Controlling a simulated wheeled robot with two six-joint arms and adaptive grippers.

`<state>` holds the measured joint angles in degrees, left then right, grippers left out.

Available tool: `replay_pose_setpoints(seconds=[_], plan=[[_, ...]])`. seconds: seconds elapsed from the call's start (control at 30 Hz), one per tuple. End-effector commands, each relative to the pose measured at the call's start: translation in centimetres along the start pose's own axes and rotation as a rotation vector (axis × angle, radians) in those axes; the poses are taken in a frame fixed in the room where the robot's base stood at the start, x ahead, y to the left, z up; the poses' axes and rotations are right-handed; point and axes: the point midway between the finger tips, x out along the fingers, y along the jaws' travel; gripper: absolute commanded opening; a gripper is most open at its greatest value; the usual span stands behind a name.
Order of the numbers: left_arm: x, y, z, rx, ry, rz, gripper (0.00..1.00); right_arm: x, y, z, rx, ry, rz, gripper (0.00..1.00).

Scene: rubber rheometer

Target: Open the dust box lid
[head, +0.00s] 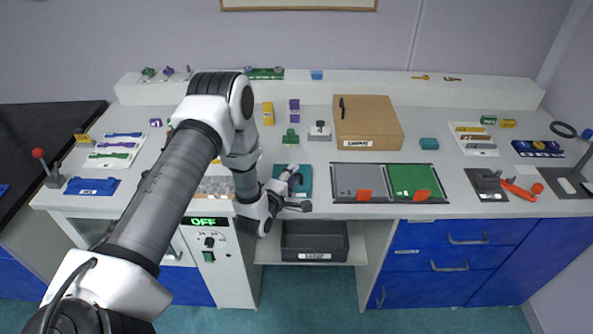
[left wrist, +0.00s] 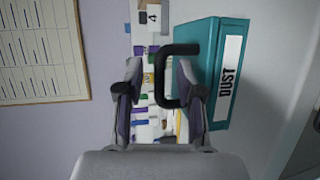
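The teal dust box (head: 306,173) stands at the front middle of the worktop, partly hidden behind my left gripper (head: 298,190) in the head view. In the left wrist view, the dust box (left wrist: 232,75) appears turned sideways with a white "DUST" label. Its lid (left wrist: 196,50) looks closed and carries a black U-shaped handle (left wrist: 180,47). My left gripper (left wrist: 157,85) is open, and the handle reaches into the space between its fingers. The handle lies nearer the right finger; I cannot tell whether they touch. My right gripper is out of view.
To the right lie a grey and green tray pair (head: 386,201) with orange handles and a brown cardboard box (head: 368,115). A dark open bin (head: 315,258) sits on the shelf below. The control panel (head: 209,243) reading OFF is just left of the gripper.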

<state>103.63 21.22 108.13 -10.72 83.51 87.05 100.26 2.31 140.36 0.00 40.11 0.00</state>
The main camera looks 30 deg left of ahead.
Motion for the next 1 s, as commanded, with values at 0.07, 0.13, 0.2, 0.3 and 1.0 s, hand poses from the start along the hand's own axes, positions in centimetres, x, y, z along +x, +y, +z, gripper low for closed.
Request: replay_pose_setpoints(seconds=[0.07, 0.13, 0.2, 0.3, 1.0], plan=[[0.9, 0.1, 0.0, 0.002, 0.000, 0.000, 0.37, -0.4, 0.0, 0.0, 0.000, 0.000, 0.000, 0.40], [1.4, 0.0, 0.0, 0.001, 0.001, 0.000, 0.37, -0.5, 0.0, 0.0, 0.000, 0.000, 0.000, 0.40], [1.5, -0.1, 0.0, 0.000, 0.001, -0.002, 0.37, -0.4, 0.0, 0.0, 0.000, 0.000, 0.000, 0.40], [1.5, -0.1, 0.0, 0.000, 0.001, -0.002, 0.37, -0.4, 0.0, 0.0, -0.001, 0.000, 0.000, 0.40], [1.7, 0.7, -0.1, -0.022, -0.002, -0.052, 0.00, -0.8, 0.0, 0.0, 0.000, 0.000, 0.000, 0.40]])
